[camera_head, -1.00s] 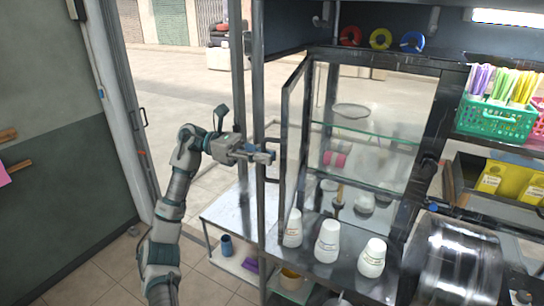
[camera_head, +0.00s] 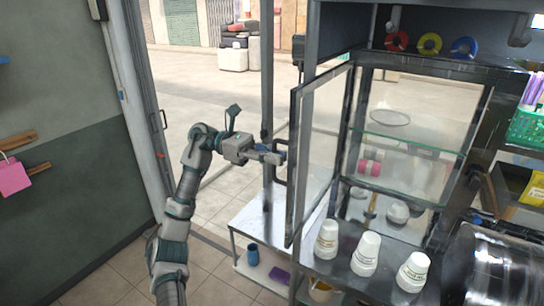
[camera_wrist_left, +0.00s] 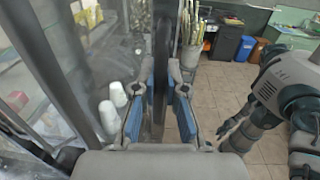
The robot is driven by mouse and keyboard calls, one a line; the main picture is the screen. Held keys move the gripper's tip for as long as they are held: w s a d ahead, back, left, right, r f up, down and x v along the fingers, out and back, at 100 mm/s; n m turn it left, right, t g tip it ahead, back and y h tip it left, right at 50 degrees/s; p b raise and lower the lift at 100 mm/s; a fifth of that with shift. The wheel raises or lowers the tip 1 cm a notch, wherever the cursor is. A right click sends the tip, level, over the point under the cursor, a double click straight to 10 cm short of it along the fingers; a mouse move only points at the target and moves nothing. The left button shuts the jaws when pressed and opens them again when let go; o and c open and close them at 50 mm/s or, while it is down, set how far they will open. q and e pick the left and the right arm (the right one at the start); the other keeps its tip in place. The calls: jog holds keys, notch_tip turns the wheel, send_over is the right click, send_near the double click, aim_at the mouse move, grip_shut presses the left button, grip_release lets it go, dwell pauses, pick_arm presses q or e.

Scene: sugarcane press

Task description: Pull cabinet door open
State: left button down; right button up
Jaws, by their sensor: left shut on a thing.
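The cabinet door (camera_head: 322,145) is a glass panel in a dark metal frame, standing partly open from the display cabinet in the head view. Its dark handle (camera_head: 281,172) is on the outer side near the free edge. My left gripper (camera_head: 278,158) is shut on the handle. In the left wrist view the blue-padded fingers (camera_wrist_left: 160,108) sit on both sides of a dark upright bar; the exact contact is partly hidden. My right arm (camera_wrist_left: 285,85) shows in the left wrist view, with its gripper (camera_wrist_left: 236,122) low and too small to tell its state.
White cups (camera_head: 365,254) stand on the cabinet's lower shelf. A low metal table (camera_head: 255,222) is below the door. A dark post (camera_head: 267,90) rises beside my left gripper. A green basket (camera_head: 527,128) is at the right. Floor at the lower left is free.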

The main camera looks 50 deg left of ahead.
pick_arm(q)
jog(key=shift+r, duration=0.1)
jog(key=c, duration=1.3)
grip_release()
jog(key=shift+o, duration=0.5)
jog(key=shift+w+a, duration=0.1)
jog(key=shift+w, duration=0.05)
jog(key=shift+a, duration=0.1)
jog(key=v, duration=1.2)
jog(key=shift+f, duration=0.2)
jog(key=shift+w, duration=0.1)
